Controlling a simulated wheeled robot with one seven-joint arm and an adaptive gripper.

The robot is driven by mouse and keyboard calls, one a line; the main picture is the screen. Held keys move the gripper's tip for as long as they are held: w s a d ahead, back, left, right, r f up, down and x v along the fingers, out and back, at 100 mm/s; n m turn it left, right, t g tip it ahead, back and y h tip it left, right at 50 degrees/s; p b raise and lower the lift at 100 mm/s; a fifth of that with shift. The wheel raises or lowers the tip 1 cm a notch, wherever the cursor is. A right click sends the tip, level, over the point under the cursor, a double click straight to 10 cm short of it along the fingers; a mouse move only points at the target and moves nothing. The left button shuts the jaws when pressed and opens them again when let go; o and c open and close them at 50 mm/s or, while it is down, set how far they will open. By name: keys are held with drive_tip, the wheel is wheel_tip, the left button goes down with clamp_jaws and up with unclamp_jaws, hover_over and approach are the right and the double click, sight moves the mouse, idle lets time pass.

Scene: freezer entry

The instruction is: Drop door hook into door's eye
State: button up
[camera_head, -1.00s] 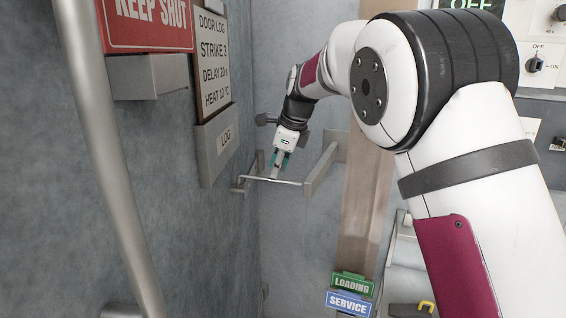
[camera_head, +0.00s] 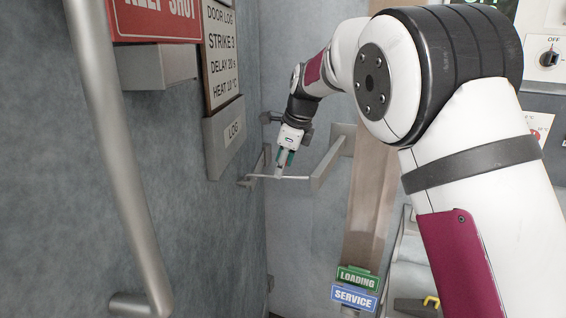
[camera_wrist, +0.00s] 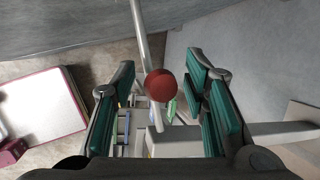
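The door hook (camera_head: 292,178) is a thin metal rod, near level, running from a bracket on the right toward the door on the left. In the wrist view the rod (camera_wrist: 140,32) carries a red ball knob (camera_wrist: 161,85). My gripper (camera_head: 283,162) is at the rod; in the wrist view my gripper (camera_wrist: 162,100) has its teal-padded fingers apart on either side of the knob, with gaps showing. The door's eye appears to be the small metal fitting (camera_head: 247,182) low on the door, at the rod's left end. Whether the tip sits inside it cannot be told.
The grey door (camera_head: 190,225) fills the left, with a long bar handle (camera_head: 118,150) and a log holder (camera_head: 225,135). A metal bracket (camera_head: 330,165) stands right of my gripper. Loading (camera_head: 357,279) and service (camera_head: 354,298) signs hang below.

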drive_tip(key=shift+r, duration=0.15)
drive_tip(key=v, duration=1.2)
drive_tip(key=shift+d, duration=0.15)
drive_tip(key=s+d+r+n+t, duration=0.1)
drive_tip(key=s+d+n, duration=0.45)
drive_tip(key=s, duration=0.35)
drive_tip(key=s+d+r+n, duration=0.2)
drive_tip(key=s+d+n, duration=0.3)
drive_tip(key=s, duration=0.5)
drive_tip(key=s+d+f+n+h, duration=0.1)
drive_tip(key=s+d+f+n, duration=0.1)
drive_tip(key=s, duration=0.4)
drive_tip(key=s+d+f+n+h, duration=0.1)
drive_tip(key=s+d+f+n, duration=0.1)
drive_tip(key=s+f+n, duration=0.2)
drive_tip(key=s+d+f+n, duration=0.3)
drive_tip(key=s+f+n, duration=0.1)
drive_tip(key=s, duration=0.5)
drive_tip(key=shift+s+f+t+h, duration=0.3)
drive_tip(key=shift+f+t+h, duration=0.1)
drive_tip(key=shift+f, duration=0.05)
